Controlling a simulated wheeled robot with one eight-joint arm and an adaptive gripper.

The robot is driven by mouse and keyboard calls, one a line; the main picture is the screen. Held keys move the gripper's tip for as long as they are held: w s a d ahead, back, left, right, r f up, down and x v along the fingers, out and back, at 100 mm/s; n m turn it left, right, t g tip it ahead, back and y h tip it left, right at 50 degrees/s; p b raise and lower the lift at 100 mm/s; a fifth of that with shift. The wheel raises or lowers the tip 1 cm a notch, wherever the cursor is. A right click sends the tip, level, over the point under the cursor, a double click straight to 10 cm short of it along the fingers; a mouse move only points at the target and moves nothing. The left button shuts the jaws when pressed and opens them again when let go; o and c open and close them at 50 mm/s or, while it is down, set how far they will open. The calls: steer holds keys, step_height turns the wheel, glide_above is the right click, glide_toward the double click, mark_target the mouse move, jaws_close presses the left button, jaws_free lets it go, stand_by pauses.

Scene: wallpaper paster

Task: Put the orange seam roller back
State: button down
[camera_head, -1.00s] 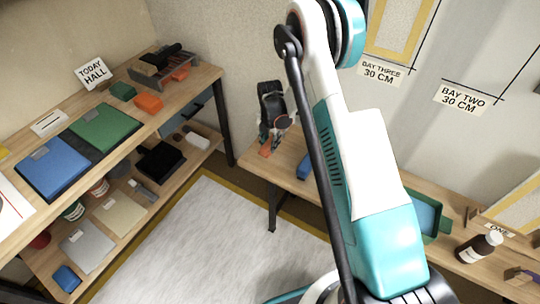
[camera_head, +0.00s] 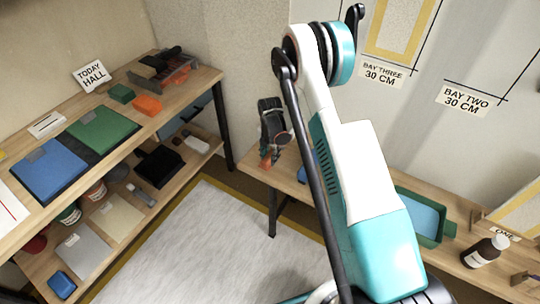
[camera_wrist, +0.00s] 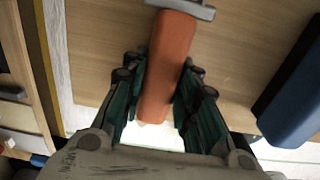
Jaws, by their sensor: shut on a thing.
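My gripper (camera_head: 265,152) is over the left end of the bench by the back wall. In the wrist view my gripper (camera_wrist: 158,100) is shut on the orange seam roller (camera_wrist: 168,62), with a dark finger on each side of its handle. A grey metal part shows at the roller's far end, cut by the picture's top edge. In the head view only a small orange part of the roller (camera_head: 265,162) shows below the fingers. I cannot tell whether it touches the bench.
A blue object (camera_head: 308,168), partly behind my arm, lies on the bench (camera_head: 256,166) and shows right of the gripper in the wrist view (camera_wrist: 295,90). A green tray (camera_head: 432,238) and a brown bottle (camera_head: 484,252) stand farther right. An orange block (camera_head: 147,105) sits on the left shelf.

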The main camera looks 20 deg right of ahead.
steer(key=shift+f, duration=0.15)
steer(key=c, duration=1.2)
jaws_free()
steer(key=shift+c, duration=0.2)
step_height(320, 180, up, 13)
steer(key=p, duration=0.5)
step_height(320, 180, up, 16)
steer(key=m+t, duration=0.2)
steer(key=m, duration=0.4)
glide_above(269, 156)
steer(key=s, duration=0.4)
steer(key=s+a+r+m+t, duration=0.1)
steer(key=s+a+r+m, duration=0.1)
steer(key=s+r+m, duration=0.75)
steer(key=s+r+m+t, duration=0.1)
steer(key=s+r+m, duration=0.1)
steer(key=s, duration=0.4)
steer(key=s+r+m+t, duration=0.1)
steer(key=s+r+m, duration=0.2)
steer(key=s+m, duration=0.2)
steer(key=s+a+r+m+t, duration=0.1)
steer(key=s+r+m+t, duration=0.1)
steer(key=s, duration=0.4)
steer(key=shift+s+r+m+p, duration=0.4)
steer(key=shift+r+m, duration=0.1)
steer(key=shift+m, duration=0.25)
